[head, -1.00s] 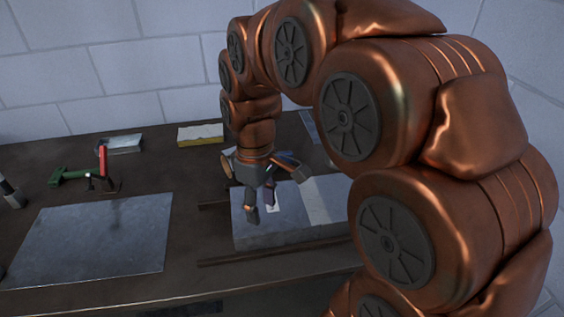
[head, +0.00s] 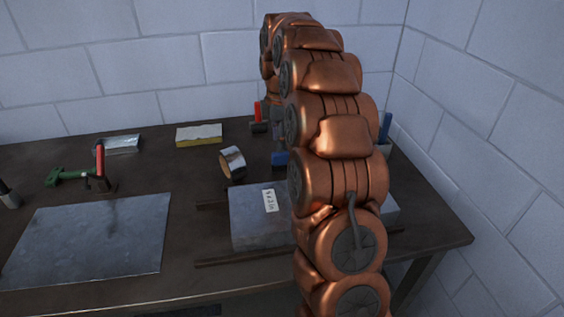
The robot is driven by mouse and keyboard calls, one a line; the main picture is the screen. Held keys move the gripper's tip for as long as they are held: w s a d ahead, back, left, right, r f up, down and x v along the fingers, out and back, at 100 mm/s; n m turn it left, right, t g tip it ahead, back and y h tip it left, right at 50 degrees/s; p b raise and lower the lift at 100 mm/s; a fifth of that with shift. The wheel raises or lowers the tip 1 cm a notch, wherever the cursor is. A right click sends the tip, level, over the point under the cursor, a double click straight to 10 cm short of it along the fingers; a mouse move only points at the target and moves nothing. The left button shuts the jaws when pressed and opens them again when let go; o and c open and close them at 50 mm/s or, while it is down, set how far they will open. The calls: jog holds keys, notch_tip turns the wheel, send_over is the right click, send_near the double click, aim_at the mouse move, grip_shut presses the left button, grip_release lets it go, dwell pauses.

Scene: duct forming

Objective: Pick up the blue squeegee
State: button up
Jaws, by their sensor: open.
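A small blue piece (head: 280,158) shows on the table just left of my arm, behind the grey metal block. A blue upright piece (head: 386,127) shows just right of my arm. I cannot tell which of them is the squeegee, as my arm covers much of that area. My gripper (head: 272,103) is at the far end of the arm, towards the back of the table. Only a dark grey part of it shows, and its fingertips are mostly hidden. It is open, with nothing seen in it.
A grey metal block (head: 252,225) with a label lies between dark rails. A tape roll (head: 232,162), a red-handled tool (head: 258,118), a yellow-and-white sponge-like block (head: 199,136) and a green tool (head: 72,176) lie around. A flat metal sheet (head: 90,240) covers the left front.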

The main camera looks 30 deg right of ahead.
aim_at(282, 164)
jog(key=shift+d+f+p, duration=0.2)
jog(key=shift+f+p, duration=0.1)
jog(key=shift+f, duration=1.1)
jog(key=f, duration=0.1)
jog(key=f+p, duration=0.1)
jog(key=f, duration=0.1)
jog(key=d+f, duration=0.1)
jog(key=shift+w+f+p, duration=0.15)
jog(key=shift+w+p, duration=0.1)
jog(key=shift+p, duration=0.1)
jog(key=shift+f, duration=0.45)
jog(key=shift+c, duration=0.2)
grip_shut()
